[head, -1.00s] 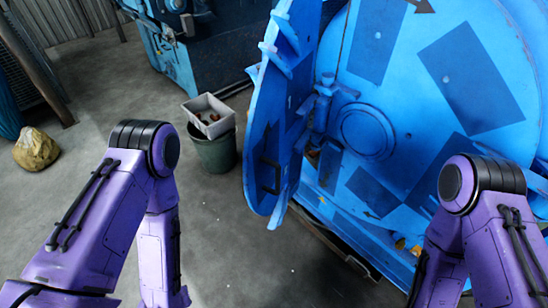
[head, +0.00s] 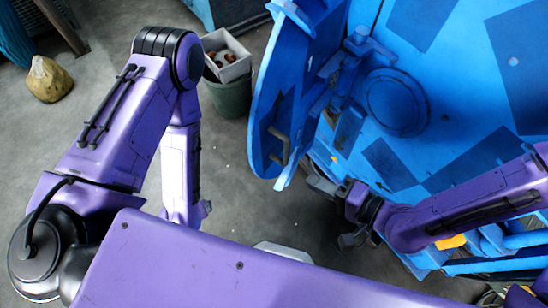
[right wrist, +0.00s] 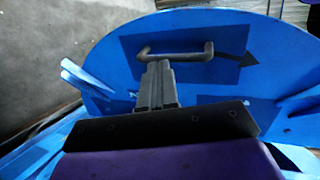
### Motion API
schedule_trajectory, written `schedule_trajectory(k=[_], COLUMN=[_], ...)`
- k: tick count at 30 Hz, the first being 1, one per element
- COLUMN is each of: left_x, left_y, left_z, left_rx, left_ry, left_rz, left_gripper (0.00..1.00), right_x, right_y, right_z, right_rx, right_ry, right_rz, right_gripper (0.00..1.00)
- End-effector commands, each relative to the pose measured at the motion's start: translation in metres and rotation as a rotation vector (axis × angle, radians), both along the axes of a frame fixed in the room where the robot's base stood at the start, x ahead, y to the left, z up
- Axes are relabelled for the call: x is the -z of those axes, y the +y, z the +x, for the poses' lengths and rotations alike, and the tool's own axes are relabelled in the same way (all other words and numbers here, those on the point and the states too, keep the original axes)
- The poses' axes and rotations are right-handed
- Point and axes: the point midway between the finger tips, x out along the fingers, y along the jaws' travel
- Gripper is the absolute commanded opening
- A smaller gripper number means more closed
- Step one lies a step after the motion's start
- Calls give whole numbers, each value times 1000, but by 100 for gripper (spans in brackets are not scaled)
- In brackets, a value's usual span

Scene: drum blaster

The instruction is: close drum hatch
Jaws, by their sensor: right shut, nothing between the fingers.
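The blue drum hatch (head: 268,100) stands swung open at the left of the blue drum (head: 455,95) in the head view. Its grey bar handle (head: 279,146) is on the hatch face and also shows in the right wrist view (right wrist: 190,55). My right gripper (head: 318,183) is shut and empty, just right of the hatch's lower edge. In the right wrist view its closed fingers (right wrist: 158,70) overlap the lower left part of the handle; I cannot tell whether they touch it. My left gripper is out of view.
A grey-green bin (head: 228,95) with a light tray (head: 226,55) on top stands left of the hatch. Concrete floor (head: 240,205) is clear below the hatch. My left arm is at the left.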

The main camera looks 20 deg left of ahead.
Motion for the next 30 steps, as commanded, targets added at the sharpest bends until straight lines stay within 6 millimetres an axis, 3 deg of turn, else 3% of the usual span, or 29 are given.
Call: schedule_trajectory(k=[1,7,18,23,30], left_x=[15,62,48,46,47], left_y=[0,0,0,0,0], left_z=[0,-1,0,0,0], left_rx=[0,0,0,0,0], left_ry=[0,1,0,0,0], left_rz=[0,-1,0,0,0], left_gripper=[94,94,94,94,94], right_x=[11,28,29,29,30], right_y=[6,38,104,116,117], right_z=[2,13,38,43,45], right_rx=[-3,-3,1,2,4], right_ry=[-2,-5,1,3,2], right_rz=[-2,-4,-6,-4,-4], right_gripper=[0,0,0,0,0])
